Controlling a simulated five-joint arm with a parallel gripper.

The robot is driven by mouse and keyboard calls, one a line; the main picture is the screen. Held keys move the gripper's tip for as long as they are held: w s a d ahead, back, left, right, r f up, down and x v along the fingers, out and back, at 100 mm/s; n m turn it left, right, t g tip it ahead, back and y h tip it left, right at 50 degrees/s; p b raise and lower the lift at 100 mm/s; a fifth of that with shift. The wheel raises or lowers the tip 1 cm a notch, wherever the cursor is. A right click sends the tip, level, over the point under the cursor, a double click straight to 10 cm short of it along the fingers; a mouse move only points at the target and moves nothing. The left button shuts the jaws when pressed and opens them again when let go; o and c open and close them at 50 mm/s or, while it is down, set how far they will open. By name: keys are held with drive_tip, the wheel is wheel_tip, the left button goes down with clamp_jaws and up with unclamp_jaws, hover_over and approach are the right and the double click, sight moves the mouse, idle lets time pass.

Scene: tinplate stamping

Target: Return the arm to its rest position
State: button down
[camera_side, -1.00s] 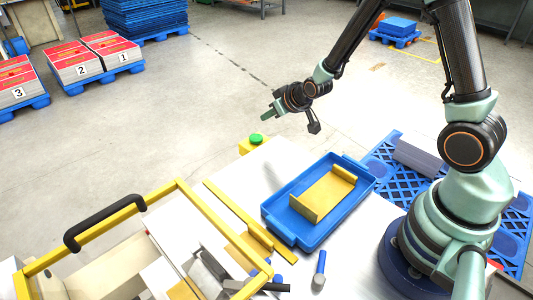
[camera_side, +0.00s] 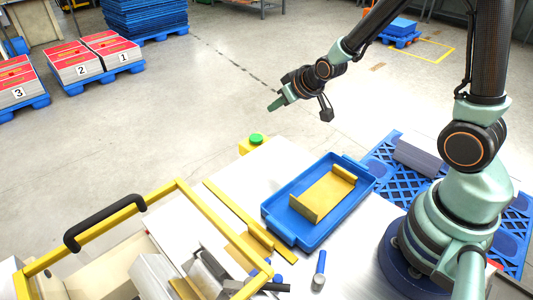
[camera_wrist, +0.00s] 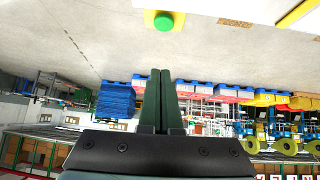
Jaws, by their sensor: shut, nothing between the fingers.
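My gripper (camera_side: 275,105) is raised in the air above and behind the white table (camera_side: 290,155), apart from everything on it. In the wrist view the two green fingers (camera_wrist: 160,75) lie side by side, shut with nothing between them. The wrist view looks out across the hall and appears upside down. A blue tray (camera_side: 273,222) on the table holds a yellow bent metal part (camera_side: 325,195).
A green button on a yellow box (camera_side: 256,140) sits at the table's back edge. A yellow frame with a black handle (camera_side: 105,222) stands at the front left. A blue pen-like tool (camera_side: 320,265) stands near the tray.

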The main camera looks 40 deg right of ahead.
drive_tip(key=s+a+r+g, duration=0.3)
drive_tip(key=s+r, duration=0.9)
drive_tip(key=s, duration=0.4)
drive_tip(key=shift+s+a+r+y, duration=0.2)
drive_tip(key=shift+s+r+y, duration=0.1)
idle(2.8)
